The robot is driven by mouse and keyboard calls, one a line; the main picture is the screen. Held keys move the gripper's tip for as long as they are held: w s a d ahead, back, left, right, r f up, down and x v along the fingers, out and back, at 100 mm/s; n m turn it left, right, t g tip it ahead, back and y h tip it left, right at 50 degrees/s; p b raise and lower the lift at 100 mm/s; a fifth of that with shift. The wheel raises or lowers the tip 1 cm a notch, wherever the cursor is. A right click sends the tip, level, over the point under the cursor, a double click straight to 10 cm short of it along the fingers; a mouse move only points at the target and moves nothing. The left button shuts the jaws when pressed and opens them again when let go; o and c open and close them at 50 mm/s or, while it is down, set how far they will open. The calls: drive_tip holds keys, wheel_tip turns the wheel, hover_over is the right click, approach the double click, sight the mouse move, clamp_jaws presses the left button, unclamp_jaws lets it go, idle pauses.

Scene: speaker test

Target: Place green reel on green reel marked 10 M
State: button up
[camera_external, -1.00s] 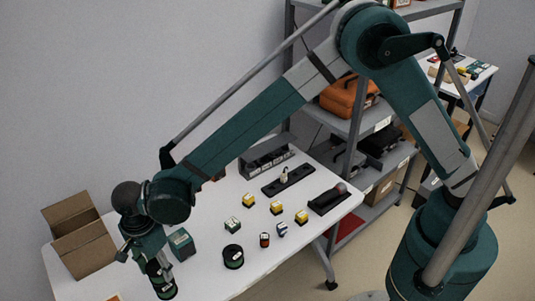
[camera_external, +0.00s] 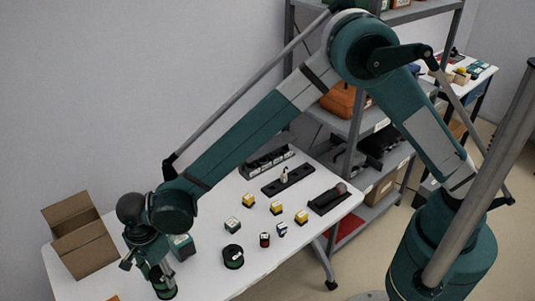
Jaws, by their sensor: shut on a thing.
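My gripper (camera_external: 158,274) is at the lower left, above the front part of the white table, pointing down. It is shut on a dark green reel, which its fingers largely cover. A dark green reel surface (camera_external: 167,293) shows right under the fingers; I cannot tell whether it is the held reel or a second one beneath it. The label's writing is too small to read.
An open cardboard box (camera_external: 82,243) stands left of the gripper. A green box (camera_external: 182,247) stands close behind it. Several small yellow, green, red and blue items, such as a red one (camera_external: 265,240), stand right of centre. Black holders (camera_external: 288,180) lie farther back.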

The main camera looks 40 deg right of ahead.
sight(164, 269)
drive_tip(key=shift+f, duration=0.15)
drive_tip(key=o, duration=0.9)
wheel_tip(164, 269, up, 12)
drive_tip(key=shift+r+p, duration=0.2)
drive_tip(key=shift+p, duration=0.4)
idle(0.3)
idle(0.4)
